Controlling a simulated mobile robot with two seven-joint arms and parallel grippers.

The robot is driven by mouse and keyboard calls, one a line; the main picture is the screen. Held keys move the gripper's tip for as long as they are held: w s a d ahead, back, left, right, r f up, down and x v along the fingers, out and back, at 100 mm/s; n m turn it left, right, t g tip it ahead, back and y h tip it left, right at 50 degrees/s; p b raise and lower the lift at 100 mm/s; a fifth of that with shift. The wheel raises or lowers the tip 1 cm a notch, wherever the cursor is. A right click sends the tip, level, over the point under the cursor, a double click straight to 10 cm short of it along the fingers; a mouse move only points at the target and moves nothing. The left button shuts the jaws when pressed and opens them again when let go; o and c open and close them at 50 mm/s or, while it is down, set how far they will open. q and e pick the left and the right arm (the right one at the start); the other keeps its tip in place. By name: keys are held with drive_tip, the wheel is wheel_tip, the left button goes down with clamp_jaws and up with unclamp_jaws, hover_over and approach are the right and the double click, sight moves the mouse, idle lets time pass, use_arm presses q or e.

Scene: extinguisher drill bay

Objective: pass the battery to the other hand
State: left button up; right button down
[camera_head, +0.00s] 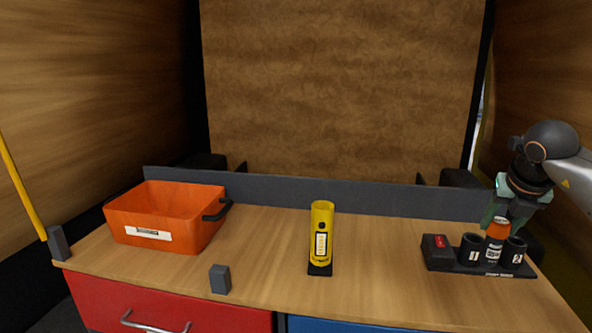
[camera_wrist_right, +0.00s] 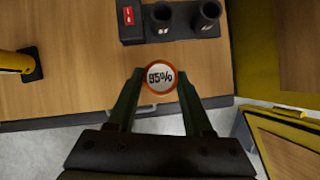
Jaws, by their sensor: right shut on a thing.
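In the head view the battery overlaps the two-cup charger (camera_head: 470,267). In the right wrist view the battery's end (camera_wrist_right: 159,77), marked 95%, sits between the fingertips of my right gripper (camera_wrist_right: 158,82), apart from the charger (camera_wrist_right: 131,33). The charger's cups 1 and 2 look empty in that view. My left gripper is not in view.
A yellow cylinder (camera_head: 321,232) stands upright on a dark base mid-table. An orange bin (camera_head: 165,216) sits at the left. A small grey block (camera_head: 220,279) is near the front edge. The wooden table (camera_head: 385,265) is clear between cylinder and charger.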

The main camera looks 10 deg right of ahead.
drive_tip(key=s+a+f+n+g+y+p, duration=0.15)
drive_tip(key=a+f+n+y, duration=0.3)
drive_tip(key=a+n, duration=0.45)
drive_tip(key=s+a+f+n+g+y, duration=0.25)
drive_tip(key=a+f+n+y, duration=0.35)
drive_tip(key=n, duration=0.6)
drive_tip(key=s+a+f+n+g+h+p, duration=0.1)
drive_tip(key=s+a+f+n+g+h, duration=0.25)
drive_tip(key=s+a+n, duration=0.45)
drive_tip(key=s+a+f+n+g+h, duration=0.2)
drive_tip(key=s+a+n+g+h, duration=0.15)
drive_tip(key=n, duration=0.95)
drive_tip(key=w+a+r+h, duration=0.1)
drive_tip(key=w+a+r, duration=0.15)
drive_tip(key=a, duration=0.95)
drive_tip(key=w+a+r, duration=0.1)
drive_tip(key=a+r, duration=0.2)
drive_tip(key=a, duration=0.9)
drive_tip(key=d+r, duration=1.3)
drive_tip(key=w+a+f, duration=0.5)
drive_tip(key=w+f, duration=0.1)
drive_tip(key=f, duration=0.3)
drive_tip(key=shift+n, duration=0.4)
drive_tip(key=shift+s, duration=0.15)
